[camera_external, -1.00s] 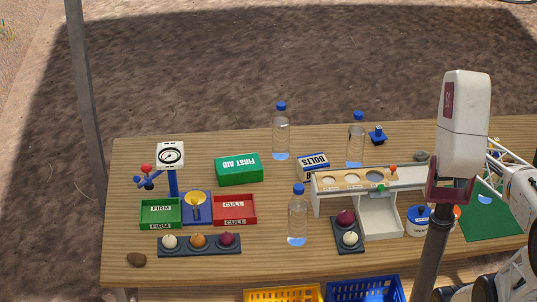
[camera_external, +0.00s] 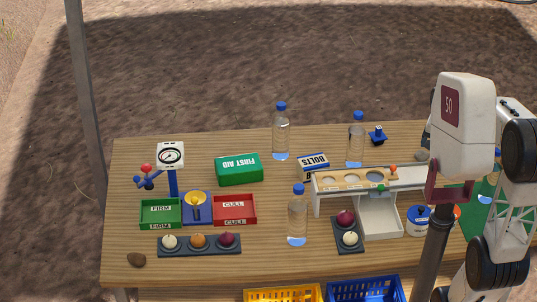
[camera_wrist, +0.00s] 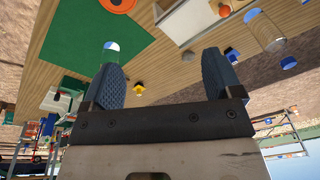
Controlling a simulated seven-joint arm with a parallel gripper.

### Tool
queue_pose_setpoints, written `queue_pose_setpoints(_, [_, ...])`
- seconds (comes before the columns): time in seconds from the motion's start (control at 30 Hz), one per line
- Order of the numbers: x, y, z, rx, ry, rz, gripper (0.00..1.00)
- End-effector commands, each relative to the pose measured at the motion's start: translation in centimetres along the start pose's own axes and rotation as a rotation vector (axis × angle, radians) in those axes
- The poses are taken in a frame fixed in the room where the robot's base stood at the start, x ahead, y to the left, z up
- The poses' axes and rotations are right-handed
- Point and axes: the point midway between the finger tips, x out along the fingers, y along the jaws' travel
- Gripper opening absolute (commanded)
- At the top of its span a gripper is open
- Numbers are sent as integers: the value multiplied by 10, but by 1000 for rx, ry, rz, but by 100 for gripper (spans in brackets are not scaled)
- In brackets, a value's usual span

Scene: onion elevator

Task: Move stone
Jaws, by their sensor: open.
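A brown stone (camera_external: 136,260) lies on the table at its front left corner. A second, greyish stone-like lump (camera_external: 422,156) lies near the back edge on the right, beside the white housing on the post. My gripper (camera_wrist: 166,78) shows in the wrist view with its two blue-grey fingers wide apart and nothing between them. The brown stone is far to the left of my arm.
Water bottles (camera_external: 297,216) stand upright on the table (camera_external: 280,268). A white rack (camera_external: 381,215), a green first aid box (camera_external: 238,169), a red cull tray (camera_external: 235,208) and an onion tray (camera_external: 200,246) are also there. The white housing (camera_external: 463,125) stands on a post at front right.

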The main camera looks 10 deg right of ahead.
Motion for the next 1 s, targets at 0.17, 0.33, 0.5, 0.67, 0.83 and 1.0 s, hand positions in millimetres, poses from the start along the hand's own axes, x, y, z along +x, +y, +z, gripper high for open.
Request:
queue_pose_setpoints(0.17, [13, -11, -31, 88, -13, 8, 85])
queue_pose_setpoints(0.33, [28, -21, -59, 174, -23, 16, 85])
queue_pose_setpoints(0.5, [44, -31, -88, 259, -31, 24, 85])
queue_pose_setpoints(0.67, [61, -39, -113, 340, -41, 33, 85])
queue_pose_setpoints(0.83, [81, -47, -140, 425, -49, 43, 85])
queue_pose_setpoints(1.0, [104, -54, -167, 511, -57, 54, 85])
